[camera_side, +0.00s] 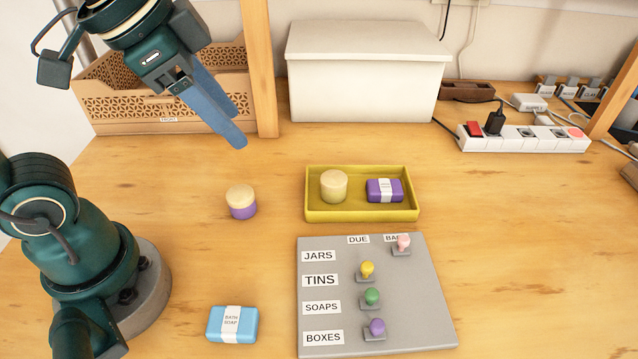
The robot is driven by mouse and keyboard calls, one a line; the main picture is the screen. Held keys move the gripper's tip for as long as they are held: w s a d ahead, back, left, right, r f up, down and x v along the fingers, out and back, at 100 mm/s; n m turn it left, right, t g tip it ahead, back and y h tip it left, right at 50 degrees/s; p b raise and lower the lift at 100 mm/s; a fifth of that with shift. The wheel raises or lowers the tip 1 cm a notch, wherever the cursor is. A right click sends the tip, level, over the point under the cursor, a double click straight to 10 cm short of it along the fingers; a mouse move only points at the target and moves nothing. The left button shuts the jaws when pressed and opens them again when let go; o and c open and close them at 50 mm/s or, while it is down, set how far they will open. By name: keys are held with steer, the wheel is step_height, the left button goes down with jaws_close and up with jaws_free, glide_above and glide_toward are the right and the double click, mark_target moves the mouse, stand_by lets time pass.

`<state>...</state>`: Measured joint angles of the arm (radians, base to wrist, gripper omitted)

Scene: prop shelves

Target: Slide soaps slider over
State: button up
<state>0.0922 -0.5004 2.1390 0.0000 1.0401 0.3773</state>
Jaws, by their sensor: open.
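A grey board (427,300) lies on the table with rows labelled JARS, TINS, SOAPS and BOXES and columns DUE and one partly hidden label starting "BA". The green soaps slider knob (372,296) is in the SOAPS row, on the DUE side. The yellow knob (367,269) and purple knob (377,327) are also on the DUE side. The pink knob (403,243) in the JARS row is farther right and covers part of the second column label. My gripper (237,129) is open and empty, up and left of the board, well apart from the sliders.
A yellow tray (361,212) behind the board holds a cream jar (334,186) and a purple soap (384,190). A cream-and-purple jar (241,202) and a blue bath soap (233,324) stand left of the board. A wooden post (259,70) rises behind my gripper. Table right of the board is clear.

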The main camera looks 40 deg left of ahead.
steer(key=w+d+m+g, duration=0.2)
steer(key=w+d+m, duration=0.3)
steer(key=m+g, duration=0.3)
steer(key=m, duration=0.4)
glide_above(373, 292)
step_height(373, 292, down, 12)
steer(key=shift+f, duration=2.5)
steer(key=shift+c, duration=0.4)
jaws_close()
steer(key=shift+r, duration=0.1)
